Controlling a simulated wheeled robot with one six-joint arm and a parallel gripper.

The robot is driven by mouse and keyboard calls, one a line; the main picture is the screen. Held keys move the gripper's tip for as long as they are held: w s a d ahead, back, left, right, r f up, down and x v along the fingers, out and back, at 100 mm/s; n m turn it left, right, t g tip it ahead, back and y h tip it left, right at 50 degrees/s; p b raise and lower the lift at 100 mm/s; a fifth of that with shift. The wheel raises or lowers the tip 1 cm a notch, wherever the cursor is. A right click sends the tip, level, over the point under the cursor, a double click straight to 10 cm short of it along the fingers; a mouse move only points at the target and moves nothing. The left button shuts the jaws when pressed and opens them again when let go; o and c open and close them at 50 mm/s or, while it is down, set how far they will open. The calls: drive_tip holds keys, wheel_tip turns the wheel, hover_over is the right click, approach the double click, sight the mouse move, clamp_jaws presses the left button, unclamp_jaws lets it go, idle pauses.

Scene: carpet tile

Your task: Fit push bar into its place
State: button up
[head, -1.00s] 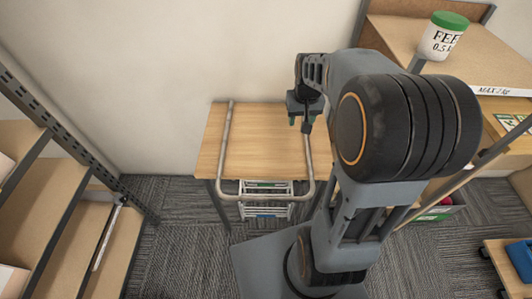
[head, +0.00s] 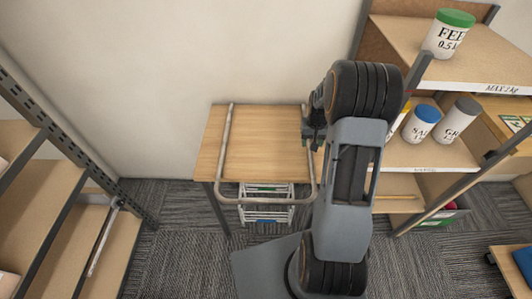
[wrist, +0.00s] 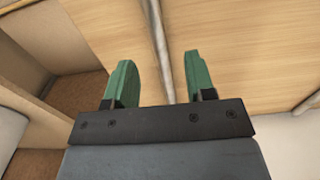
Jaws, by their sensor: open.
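The push bar looks to be the grey U-shaped metal tube (head: 224,150) on the wooden table (head: 265,145). Its bend hangs past the table's front edge, and its two straight legs run back over the top. My gripper (head: 306,139) is at the right leg, partly hidden by my arm in the head view. In the wrist view my gripper's green fingers (wrist: 159,68) are open, with one tube leg (wrist: 157,35) showing in the gap between them. I cannot tell how deep the tube sits between the fingers. The other leg (wrist: 308,103) shows at the right.
Another shelf (head: 60,215) stands at the left. A small step stool (head: 265,205) is under the table's front. The wall is behind the table.

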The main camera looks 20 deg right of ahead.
sight(310, 152)
drive_tip(key=shift+s+d+f, duration=0.1)
drive_tip(key=shift+f, duration=2.6)
drive_tip(key=shift+c, duration=0.3)
clamp_jaws()
